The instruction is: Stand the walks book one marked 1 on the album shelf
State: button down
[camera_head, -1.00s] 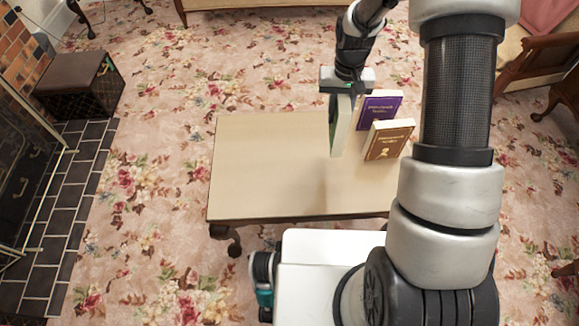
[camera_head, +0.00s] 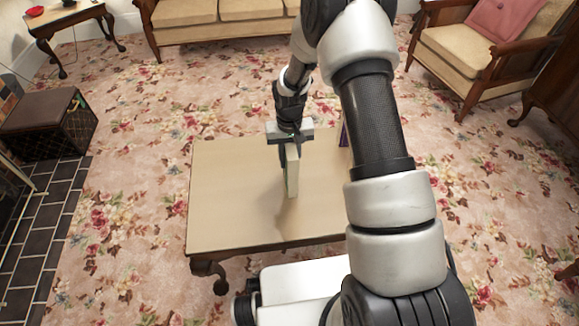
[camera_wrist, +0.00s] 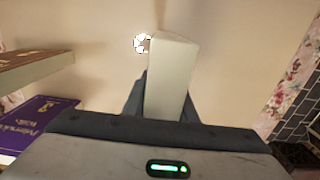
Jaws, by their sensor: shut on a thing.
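My gripper (camera_head: 290,143) is shut on a book (camera_head: 292,178) with a greenish cover and pale page edges. It holds the book upright over the middle of the wooden table; I cannot tell whether its lower edge touches the top. In the wrist view the book's pale edge (camera_wrist: 172,65) stands between the fingers. Its cover marking cannot be read. A purple book (camera_wrist: 40,125) with gold lettering and a brown book (camera_wrist: 35,68) are at left in the wrist view. In the head view the purple book (camera_head: 343,138) is mostly behind my arm. No album shelf is identifiable.
The table top (camera_head: 230,190) is bare on its left side. A brown-topped box (camera_head: 50,115) stands on the floor at left by dark tiles. A sofa (camera_head: 210,25) and an armchair (camera_head: 480,50) stand farther back. Flowered carpet surrounds the table.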

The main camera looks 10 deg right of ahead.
jog(key=shift+f, duration=1.35)
jog(key=shift+f+b, duration=0.15)
jog(key=shift+b, duration=0.2)
jog(key=c, duration=1.4)
grip_release()
jog(key=shift+c, duration=0.2)
